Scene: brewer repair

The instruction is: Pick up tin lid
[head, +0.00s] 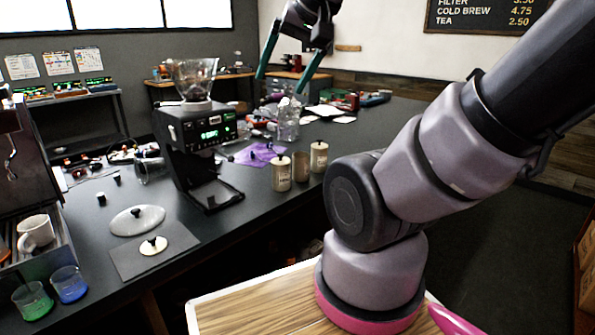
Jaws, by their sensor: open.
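A small cream disc with a black knob, which looks like the tin lid (144,249), lies on a dark grey mat (125,264) on the counter at the left. Three tins stand at the middle of the counter: a left tin (281,177), a middle tin (301,170) and a right tin (319,160). The left and right tins have black knobs on top; the middle one shows no knob. My gripper (280,85) is at the top centre with its teal fingers spread, pointing down, empty, far behind and right of the disc.
A larger pale lid (130,224) with a black knob lies just behind the mat. A black grinder (190,135) with a clear hopper stands between the mat and the tins. Blue (70,286) and green (34,302) cups and an espresso machine (22,165) are at the left.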

